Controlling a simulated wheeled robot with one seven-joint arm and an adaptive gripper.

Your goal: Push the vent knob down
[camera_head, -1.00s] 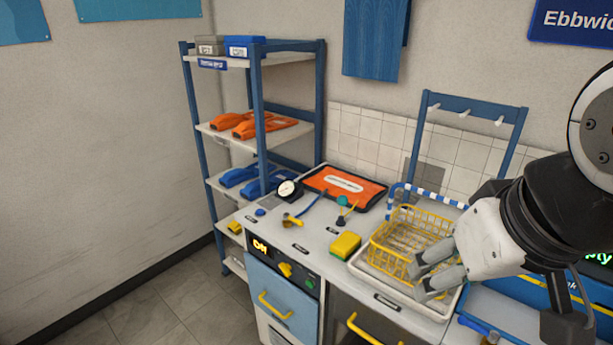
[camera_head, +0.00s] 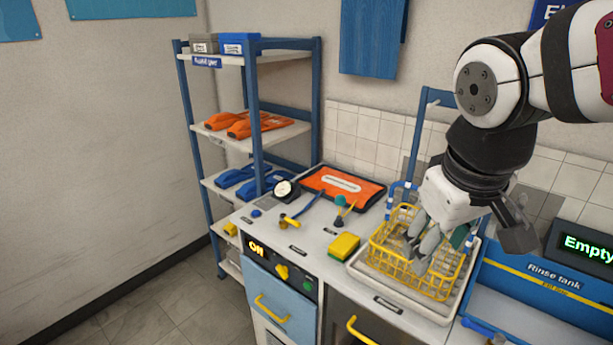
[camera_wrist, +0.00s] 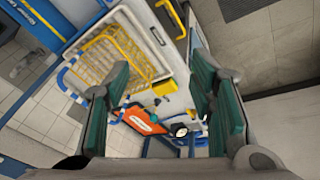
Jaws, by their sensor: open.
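Small fittings stand on the white bench top. They are a round blue knob (camera_head: 256,212), a yellow fitting (camera_head: 289,221), a dial gauge (camera_head: 284,188) and a teal-capped piece (camera_head: 340,200). I cannot tell which is the vent knob; no label is readable at this size. My gripper (camera_head: 415,262) is open and empty, pointing down over the yellow wire basket (camera_head: 388,262), to the right of these fittings and apart from them. In the wrist view my gripper's green-padded fingers (camera_wrist: 160,78) are spread, with the gauge (camera_wrist: 180,130) beyond them.
A green-yellow sponge (camera_head: 343,246) and an orange tray (camera_head: 343,187) share the bench. The basket stands in a white tray. A blue rinse tank (camera_head: 540,283) is at the right. A front panel (camera_head: 282,269) carries a lit display and yellow knob. A shelf rack (camera_head: 252,110) stands left.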

